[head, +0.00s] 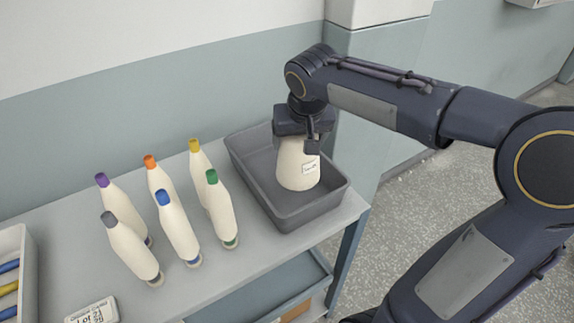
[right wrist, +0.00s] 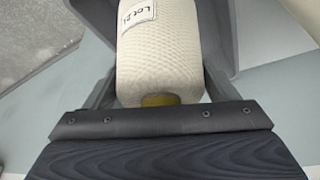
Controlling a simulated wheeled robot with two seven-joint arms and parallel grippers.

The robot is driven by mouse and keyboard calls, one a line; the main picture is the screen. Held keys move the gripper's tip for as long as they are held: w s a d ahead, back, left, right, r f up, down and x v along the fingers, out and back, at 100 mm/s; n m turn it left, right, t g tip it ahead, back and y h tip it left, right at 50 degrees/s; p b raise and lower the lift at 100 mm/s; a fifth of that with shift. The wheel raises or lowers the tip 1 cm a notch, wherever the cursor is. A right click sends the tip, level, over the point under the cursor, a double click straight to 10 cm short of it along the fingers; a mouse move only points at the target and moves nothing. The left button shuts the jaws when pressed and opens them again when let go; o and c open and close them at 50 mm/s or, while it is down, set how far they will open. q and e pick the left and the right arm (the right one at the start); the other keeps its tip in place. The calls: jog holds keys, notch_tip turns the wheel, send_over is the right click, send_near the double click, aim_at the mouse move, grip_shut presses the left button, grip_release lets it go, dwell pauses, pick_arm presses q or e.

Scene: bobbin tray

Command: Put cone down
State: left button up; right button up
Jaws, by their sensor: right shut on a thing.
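A cream yarn cone (head: 297,166) with a small white label is upright at the grey tray (head: 276,213), over its floor. My right gripper (head: 312,140) is shut on the cone from above, at its narrow top. In the right wrist view the cone (right wrist: 175,50) sits between the two fingers of the right gripper (right wrist: 160,85), with a yellowish tip near the palm. I cannot tell whether the cone's base touches the tray floor. No other cone shows in the tray. My left gripper is not in view.
Several cones with coloured tips, such as the blue-tipped one (head: 178,229), stand on the grey table (head: 190,292) left of the tray. A white bin (head: 28,270) with coloured items is at the far left, near a lot card (head: 93,312). A wall stands behind.

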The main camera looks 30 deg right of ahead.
notch_tip(320, 180, down, 7)
jog(key=shift+f, duration=0.2)
dwell(0.3)
jog(key=shift+f, duration=0.15)
jog(key=o, duration=1.5)
jog(key=shift+s, duration=0.1)
jog(key=shift+o, duration=0.2)
